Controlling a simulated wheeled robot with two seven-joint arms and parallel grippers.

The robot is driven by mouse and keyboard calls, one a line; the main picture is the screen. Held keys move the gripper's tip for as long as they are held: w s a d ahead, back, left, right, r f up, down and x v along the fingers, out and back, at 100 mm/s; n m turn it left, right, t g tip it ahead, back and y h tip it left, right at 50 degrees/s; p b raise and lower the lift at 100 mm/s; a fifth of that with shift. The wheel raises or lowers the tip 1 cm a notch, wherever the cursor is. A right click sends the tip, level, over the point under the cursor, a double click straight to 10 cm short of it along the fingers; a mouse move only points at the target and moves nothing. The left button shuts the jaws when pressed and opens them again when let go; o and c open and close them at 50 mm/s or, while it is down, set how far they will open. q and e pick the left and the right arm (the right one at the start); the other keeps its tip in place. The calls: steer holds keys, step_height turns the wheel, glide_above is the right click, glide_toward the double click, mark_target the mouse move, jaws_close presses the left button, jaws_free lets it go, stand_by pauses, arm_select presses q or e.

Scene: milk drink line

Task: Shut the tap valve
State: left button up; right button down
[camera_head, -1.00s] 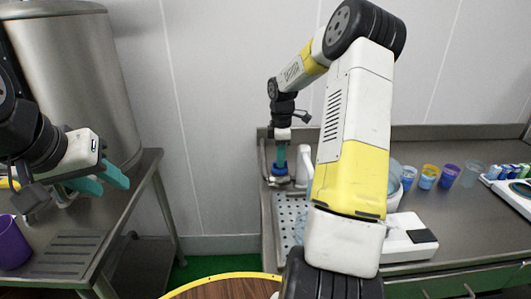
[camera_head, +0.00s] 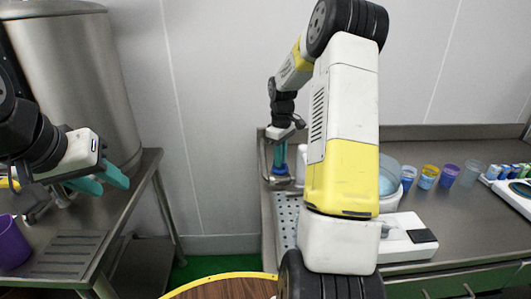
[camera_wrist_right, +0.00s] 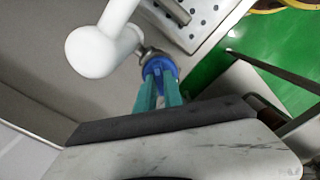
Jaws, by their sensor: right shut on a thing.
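The blue tap valve (camera_wrist_right: 158,67) sits on a metal stem beside a thick white pipe (camera_wrist_right: 92,50) in the right wrist view. My right gripper (camera_wrist_right: 160,85) is shut on the valve, with its teal fingers on either side. In the head view this gripper (camera_head: 280,160) points down at the blue valve (camera_head: 280,171) at the sink's left end. The white pipe is partly hidden there by my right arm. My left gripper (camera_head: 101,180) is open and empty above the left table, its teal fingers apart.
The sink's perforated drain plate (camera_head: 287,215) lies below the tap. Several cups, including a purple one (camera_head: 448,175), and a white scale (camera_head: 405,238) stand right of my arm. A large steel tank (camera_head: 85,75) and a purple cup (camera_head: 12,243) are on the left table (camera_head: 150,165).

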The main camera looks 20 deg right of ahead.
steer(key=m, duration=0.5)
steer(key=shift+m, duration=2.6)
steer(key=shift+r, duration=0.1)
steer(key=c, duration=1.5)
jaws_free()
steer(key=shift+o, duration=0.2)
steer(key=shift+r, duration=3.85)
